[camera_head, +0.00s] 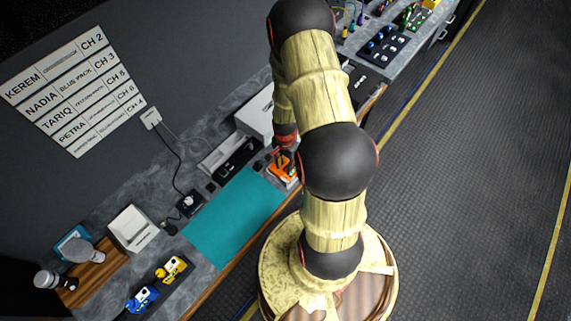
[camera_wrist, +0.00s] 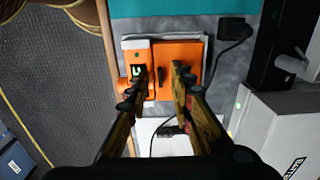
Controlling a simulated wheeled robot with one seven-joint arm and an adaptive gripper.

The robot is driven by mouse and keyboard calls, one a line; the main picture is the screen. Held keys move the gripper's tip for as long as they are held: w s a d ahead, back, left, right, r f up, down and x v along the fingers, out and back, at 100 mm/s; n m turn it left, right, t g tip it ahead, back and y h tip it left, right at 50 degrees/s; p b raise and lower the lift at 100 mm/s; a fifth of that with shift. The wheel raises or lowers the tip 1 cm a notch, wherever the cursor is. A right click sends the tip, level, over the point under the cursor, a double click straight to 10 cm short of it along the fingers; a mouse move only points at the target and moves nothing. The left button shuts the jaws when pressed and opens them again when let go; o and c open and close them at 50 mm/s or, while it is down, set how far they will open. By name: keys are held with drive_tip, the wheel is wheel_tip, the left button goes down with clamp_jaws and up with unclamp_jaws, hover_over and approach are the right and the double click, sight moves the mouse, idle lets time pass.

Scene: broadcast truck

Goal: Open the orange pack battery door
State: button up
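The orange pack (camera_wrist: 196,52) lies on the counter, centred near the top of the wrist view. Its left part has a small screen with a green mark (camera_wrist: 138,71), and a broader flat orange panel is on the right. I cannot tell for certain which panel is the battery door. A small dark piece shows on the pack between my fingers. My gripper (camera_wrist: 162,74) is open over the pack, its two fingers apart with nothing held; contact cannot be told. In the head view the orange pack (camera_head: 281,170) is partly hidden by my arm.
A teal mat (camera_head: 235,213) adjoins the pack. A black device with a cable (camera_wrist: 234,29) lies beside it. A pale box (camera_wrist: 285,120) stands at the lower right of the wrist view. Blue (camera_head: 142,298) and yellow (camera_head: 171,269) packs are at the counter's near end. The aisle floor is clear.

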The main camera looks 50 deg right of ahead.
drive_tip(key=c, duration=0.3)
clamp_jaws()
idle(0.3)
